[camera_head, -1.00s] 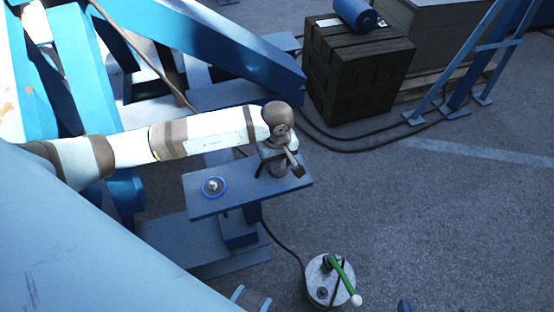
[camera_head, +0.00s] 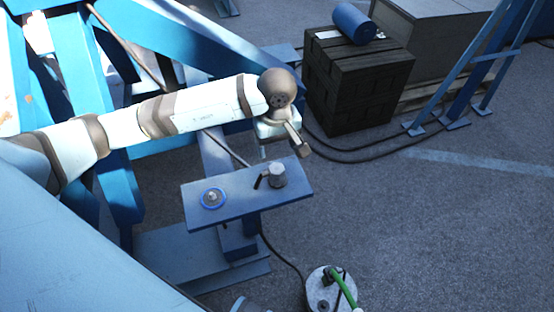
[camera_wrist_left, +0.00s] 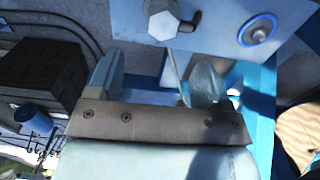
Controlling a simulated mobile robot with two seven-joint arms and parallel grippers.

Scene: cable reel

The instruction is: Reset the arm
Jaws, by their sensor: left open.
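My left arm reaches in from the left in the head view. Its gripper (camera_head: 285,150) hangs above the back edge of the small blue table (camera_head: 240,205), tilted and apart from it. In the left wrist view its two fingers (camera_wrist_left: 158,80) stand apart with nothing held between them. A grey hex-shaped piece with a dark bent handle (camera_head: 277,175) stands on the table, below the gripper. It also shows at the top of the left wrist view (camera_wrist_left: 162,18). A blue ring-shaped part (camera_head: 213,198) sits on the table to its left. My right gripper is not visible.
A dark slatted crate (camera_head: 350,90) with a blue roll (camera_head: 354,22) on top stands at the back. Blue frame beams (camera_head: 210,45) lie behind my arm. A white round drum (camera_head: 325,290) with a green-handled tool is at the bottom.

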